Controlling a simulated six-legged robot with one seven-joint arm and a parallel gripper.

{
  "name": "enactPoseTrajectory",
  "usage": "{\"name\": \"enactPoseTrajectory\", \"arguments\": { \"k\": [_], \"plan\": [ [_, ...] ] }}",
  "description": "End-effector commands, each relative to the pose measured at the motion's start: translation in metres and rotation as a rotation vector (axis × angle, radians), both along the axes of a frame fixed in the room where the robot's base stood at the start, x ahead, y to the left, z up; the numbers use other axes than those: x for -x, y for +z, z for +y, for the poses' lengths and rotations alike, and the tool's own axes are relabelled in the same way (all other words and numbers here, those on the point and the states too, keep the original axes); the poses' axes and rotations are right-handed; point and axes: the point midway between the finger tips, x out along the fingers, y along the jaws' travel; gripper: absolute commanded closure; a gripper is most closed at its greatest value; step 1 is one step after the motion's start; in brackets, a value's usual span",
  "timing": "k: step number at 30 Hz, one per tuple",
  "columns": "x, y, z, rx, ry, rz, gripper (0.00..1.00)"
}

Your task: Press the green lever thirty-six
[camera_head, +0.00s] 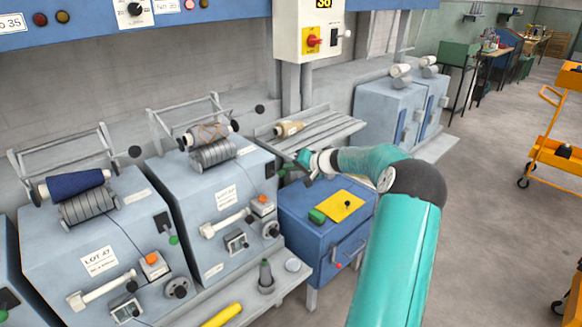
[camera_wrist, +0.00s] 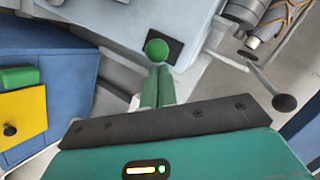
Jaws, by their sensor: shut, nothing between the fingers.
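The green lever's round knob (camera_wrist: 156,48) stands out from a black plate on the side of a light blue machine in the wrist view. In the head view the green knob (camera_head: 281,173) shows small on the right side of the nearer-middle machine, beside my gripper (camera_head: 303,160). My gripper also shows in the wrist view (camera_wrist: 158,71), with its two green fingers together and empty. The fingertips lie just below the knob in that picture; I cannot tell whether they touch it. A display reading 36 (camera_head: 323,4) hangs above on a cream box.
A blue cabinet (camera_head: 310,225) with a yellow plate stands below my arm. Another machine (camera_head: 95,235) at left has its own green knob (camera_head: 174,240). A slatted shelf (camera_head: 325,130) lies behind my gripper. Open floor (camera_head: 470,220) is at right, with an orange trolley (camera_head: 560,150).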

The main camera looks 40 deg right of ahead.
Motion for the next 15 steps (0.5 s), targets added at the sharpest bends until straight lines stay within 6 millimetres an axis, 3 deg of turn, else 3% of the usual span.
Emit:
{"name": "enactPoseTrajectory", "arguments": {
  "k": [15],
  "plan": [
    [0.0043, -0.008, -0.0007, -0.005, -0.001, -0.085, 1.0]
  ]
}}
